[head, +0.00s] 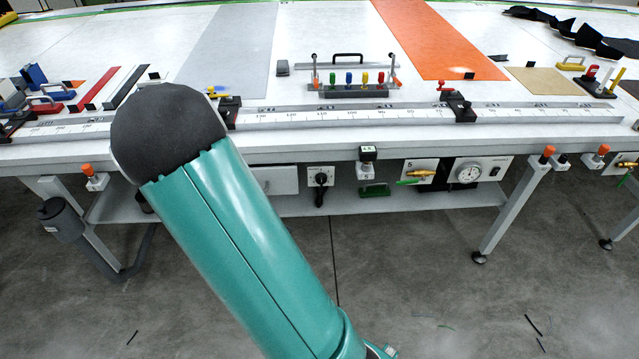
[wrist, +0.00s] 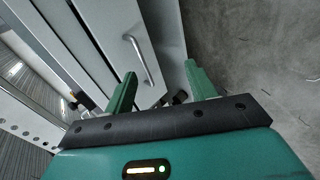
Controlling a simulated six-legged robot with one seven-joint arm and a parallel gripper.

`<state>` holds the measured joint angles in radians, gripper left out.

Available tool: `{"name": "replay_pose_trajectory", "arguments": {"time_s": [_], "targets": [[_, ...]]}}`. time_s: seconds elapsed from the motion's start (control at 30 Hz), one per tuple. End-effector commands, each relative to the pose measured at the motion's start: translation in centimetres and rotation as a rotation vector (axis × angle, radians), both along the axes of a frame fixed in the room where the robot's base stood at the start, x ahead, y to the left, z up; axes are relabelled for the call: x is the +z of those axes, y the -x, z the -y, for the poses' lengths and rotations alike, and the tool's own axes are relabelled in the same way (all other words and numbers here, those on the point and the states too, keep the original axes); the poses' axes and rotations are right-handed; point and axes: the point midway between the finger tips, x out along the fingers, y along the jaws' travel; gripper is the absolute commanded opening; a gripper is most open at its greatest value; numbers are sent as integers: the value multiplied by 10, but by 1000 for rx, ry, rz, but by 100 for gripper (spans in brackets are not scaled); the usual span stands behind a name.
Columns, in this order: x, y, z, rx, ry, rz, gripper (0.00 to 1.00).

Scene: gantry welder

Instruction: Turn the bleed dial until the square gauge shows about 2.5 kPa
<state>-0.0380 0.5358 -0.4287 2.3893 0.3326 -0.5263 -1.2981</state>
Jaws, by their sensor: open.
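In the head view a small square display (head: 367,153) with a dark face hangs under the table's front edge; its digits are too small to read surely. A white panel (head: 484,169) further right carries a round white dial (head: 468,172), which may be the bleed dial; its setting is unclear. My gripper (wrist: 160,75) is open and empty in the wrist view. Between and beyond its green fingers are a drawer front with a metal handle (wrist: 141,60) and a small black part (wrist: 180,97). The gripper is hidden behind my arm in the head view. Neither dial nor gauge is recognisable in the wrist view.
A brass valve with a green lever (head: 415,174) sits between display and dial panel. A black-centred outlet (head: 320,178) with a cord is left of the display. A lower shelf (head: 420,198) and table legs (head: 512,210) stand below. The floor in front is mostly clear.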

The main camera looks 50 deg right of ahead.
Motion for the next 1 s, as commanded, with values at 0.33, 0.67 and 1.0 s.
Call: {"name": "replay_pose_trajectory", "arguments": {"time_s": [0.33, 0.67, 1.0], "targets": [[-58, 61, 99, 186, 645, -309, 56], [-62, 112, 144, 448, 1275, -666, 56], [-57, 119, 153, 547, 1498, -779, 56]]}}
